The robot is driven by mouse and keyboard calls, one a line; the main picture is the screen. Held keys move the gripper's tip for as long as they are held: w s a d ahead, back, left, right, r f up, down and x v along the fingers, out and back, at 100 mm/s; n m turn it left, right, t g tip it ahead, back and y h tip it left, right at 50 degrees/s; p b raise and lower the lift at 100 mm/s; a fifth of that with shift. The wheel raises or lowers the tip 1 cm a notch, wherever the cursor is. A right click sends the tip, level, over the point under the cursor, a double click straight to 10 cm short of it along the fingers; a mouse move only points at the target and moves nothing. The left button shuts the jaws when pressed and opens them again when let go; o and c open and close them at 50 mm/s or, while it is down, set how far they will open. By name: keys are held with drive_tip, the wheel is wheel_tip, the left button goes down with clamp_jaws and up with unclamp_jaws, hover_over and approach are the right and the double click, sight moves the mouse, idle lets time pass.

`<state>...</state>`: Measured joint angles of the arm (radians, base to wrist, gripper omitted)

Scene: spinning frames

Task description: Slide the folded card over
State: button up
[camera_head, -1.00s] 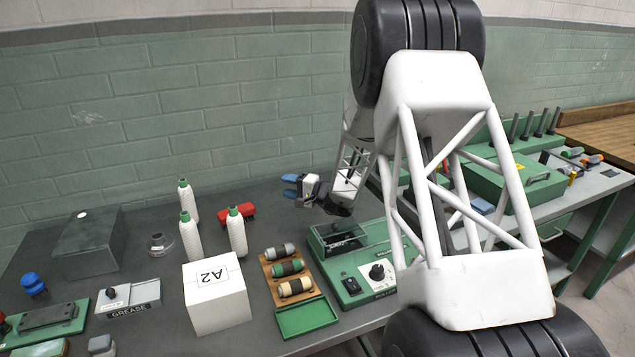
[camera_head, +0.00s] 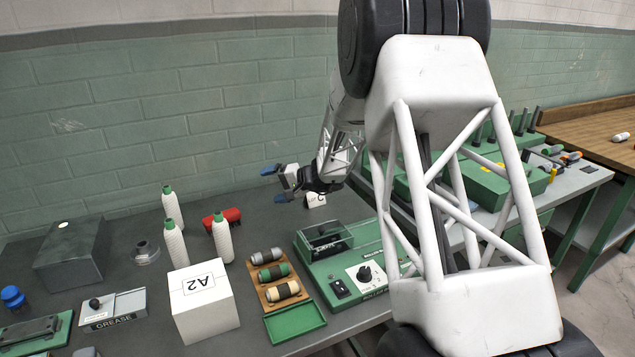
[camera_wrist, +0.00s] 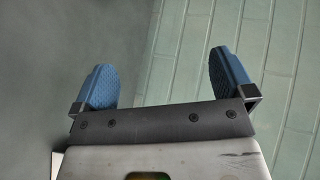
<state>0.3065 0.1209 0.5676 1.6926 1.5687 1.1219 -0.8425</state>
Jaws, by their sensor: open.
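A small white folded card (camera_head: 316,200) with a dark mark stands on the grey bench, behind the green machine. It is just right of my gripper (camera_head: 275,184) in the head view, close to its wrist. Whether they touch cannot be told. My gripper is open and empty, its two blue fingertips pointing left over the bench. In the wrist view the open fingers (camera_wrist: 162,75) have only grey surface and green brick wall beyond them. The card is not clearly seen there.
The green machine (camera_head: 370,272) with a clear-lidded box is in front of the card. A red object (camera_head: 222,217) and white bottles (camera_head: 175,243) stand to the left. A white A2 box (camera_head: 205,310) and spool tray (camera_head: 270,290) are nearer. The brick wall is behind.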

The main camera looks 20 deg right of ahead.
drive_tip(key=n+g+h, duration=0.1)
drive_tip(key=g, duration=0.1)
wheel_tip(320, 180, up, 2)
drive_tip(key=n+g+h, duration=0.2)
drive_tip(key=n+h, duration=0.4)
drive_tip(key=h, duration=0.4)
hover_over(313, 195)
drive_tip(key=s+d, duration=0.1)
drive_tip(key=s, duration=0.1)
drive_tip(key=shift+w+f, duration=0.15)
drive_tip(key=shift+f, duration=1.1)
drive_tip(key=shift+w+f, duration=0.1)
drive_tip(key=shift+f, duration=1.1)
drive_tip(key=shift+f, duration=0.15)
drive_tip(key=shift+x, duration=3.75)
drive_tip(key=shift+w+d, duration=0.1)
drive_tip(key=shift+d, duration=0.05)
